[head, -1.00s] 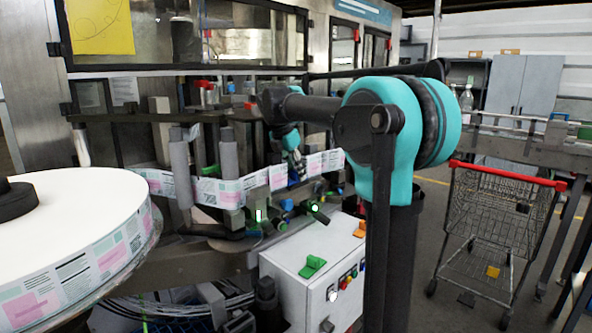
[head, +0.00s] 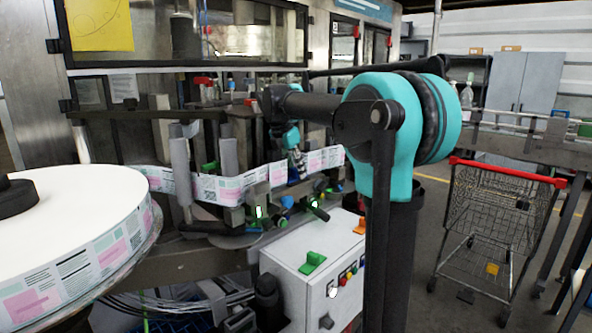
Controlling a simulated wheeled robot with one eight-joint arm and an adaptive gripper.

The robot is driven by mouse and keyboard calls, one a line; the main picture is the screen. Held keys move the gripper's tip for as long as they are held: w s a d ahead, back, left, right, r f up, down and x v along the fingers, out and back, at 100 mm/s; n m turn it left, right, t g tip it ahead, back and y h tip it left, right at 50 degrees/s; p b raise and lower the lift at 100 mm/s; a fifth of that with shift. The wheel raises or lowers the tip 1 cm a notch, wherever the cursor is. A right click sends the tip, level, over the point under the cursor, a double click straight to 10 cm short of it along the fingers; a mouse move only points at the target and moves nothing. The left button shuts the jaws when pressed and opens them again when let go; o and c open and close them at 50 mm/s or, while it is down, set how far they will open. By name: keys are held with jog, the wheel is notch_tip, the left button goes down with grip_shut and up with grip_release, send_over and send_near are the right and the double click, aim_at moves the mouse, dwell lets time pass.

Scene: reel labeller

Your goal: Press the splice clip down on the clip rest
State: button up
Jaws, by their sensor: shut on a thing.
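My gripper (head: 296,160) is small in the head view. It hangs below the teal wrist at the end of my arm, in front of the printed label web (head: 228,190). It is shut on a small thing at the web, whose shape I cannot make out. I cannot tell the splice clip or the clip rest apart from the small machine parts around the gripper. The gap between the held thing and what lies under it is too small to see.
A large label reel (head: 60,225) fills the left. Grey rollers (head: 229,168) stand left of my gripper. Black knobs with green lights (head: 316,208) and a white control box (head: 300,285) lie below. A shopping cart (head: 497,215) stands right, on open floor.

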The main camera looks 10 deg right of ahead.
jog(key=shift+f, duration=0.1)
jog(key=o, duration=1.1)
jog(key=v, duration=1.2)
jog(key=shift+d, duration=0.1)
